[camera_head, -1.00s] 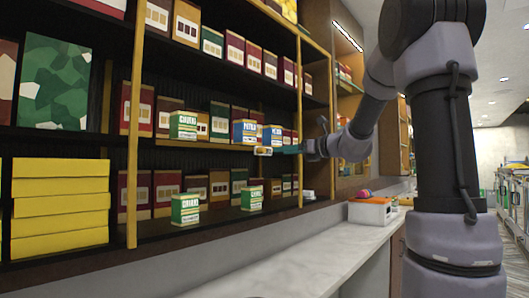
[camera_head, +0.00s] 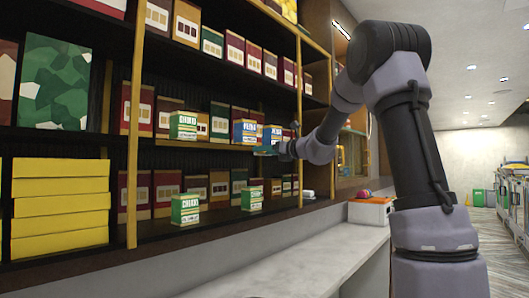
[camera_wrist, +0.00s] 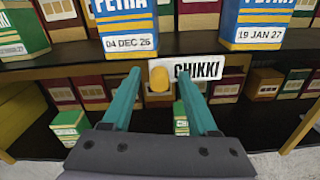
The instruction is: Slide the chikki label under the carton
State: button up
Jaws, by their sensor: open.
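The white label reading CHIKKI (camera_wrist: 206,69) is at the front edge of the middle shelf in the wrist view, with an orange knob (camera_wrist: 158,79) at its left part. My gripper (camera_wrist: 160,76) is open, its teal fingers on either side of the knob; I cannot tell whether they touch it. In the head view my gripper (camera_head: 268,151) is at the same shelf edge and hides most of the label. Green cartons marked like chikki stand on the middle shelf (camera_head: 183,126) and on the lower shelf (camera_head: 186,209) (camera_head: 252,198).
Blue PETHA cartons (camera_wrist: 126,28) (camera_wrist: 258,24) stand just above and beside the label. Dark red and green boxes (camera_head: 167,190) fill the shelf backs. Yellow boxes (camera_head: 60,209) are stacked at left. The pale counter (camera_head: 300,262) is largely clear, with a white-orange box (camera_head: 371,210) at its far end.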

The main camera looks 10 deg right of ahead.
grip_shut()
dwell(1.4)
